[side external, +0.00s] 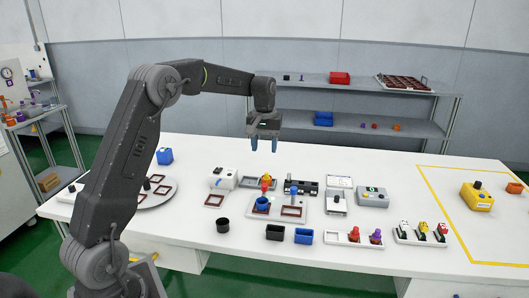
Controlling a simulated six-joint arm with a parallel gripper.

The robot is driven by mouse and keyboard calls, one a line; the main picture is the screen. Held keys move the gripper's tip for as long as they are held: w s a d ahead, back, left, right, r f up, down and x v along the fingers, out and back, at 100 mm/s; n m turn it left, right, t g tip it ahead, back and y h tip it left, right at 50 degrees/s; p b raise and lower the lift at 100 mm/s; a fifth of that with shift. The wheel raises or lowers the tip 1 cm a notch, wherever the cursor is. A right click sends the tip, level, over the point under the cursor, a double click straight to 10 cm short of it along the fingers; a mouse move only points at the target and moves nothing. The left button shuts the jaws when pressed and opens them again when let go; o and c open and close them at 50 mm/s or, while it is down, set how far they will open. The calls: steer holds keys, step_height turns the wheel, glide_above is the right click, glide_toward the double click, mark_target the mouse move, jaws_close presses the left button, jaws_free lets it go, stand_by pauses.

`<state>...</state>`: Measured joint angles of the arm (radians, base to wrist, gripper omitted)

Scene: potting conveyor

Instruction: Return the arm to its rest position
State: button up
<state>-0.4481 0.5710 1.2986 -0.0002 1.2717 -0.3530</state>
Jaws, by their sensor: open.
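My gripper (264,144) hangs fingers down above the back part of the white table (150,222). Its two blue fingertips are apart, with nothing between them. It is clear of the tabletop and touches nothing. Below and in front of it lies a light fixture plate (275,216) with dark red frames and a blue round piece (263,204). A red and yellow piece (266,182) stands just behind that plate.
A dark cup (222,225), a black bin (275,233) and a blue bin (304,236) stand at the front. Trays of coloured pieces (353,238) are front right. A yellow-lined area (455,225) holds a yellow button box (477,197). Shelves (350,85) stand behind.

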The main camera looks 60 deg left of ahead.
steer(key=s+d+r+m+t, duration=0.1)
steer(key=s+d+r+m, duration=0.1)
steer(key=s+d+r, duration=0.4)
steer(key=s+d+r+m+t, duration=0.25)
steer(key=s+d, duration=0.35)
steer(key=d, duration=0.3)
steer(key=s+d+f+m+t, duration=0.1)
steer(key=s+d, duration=0.3)
steer(key=s, duration=0.4)
steer(key=s+d+f+m+t, duration=0.1)
steer(key=s+d+m, duration=0.2)
steer(key=s, duration=0.4)
steer(key=shift+s+d+f+m, duration=0.35)
steer(key=shift+s, duration=0.05)
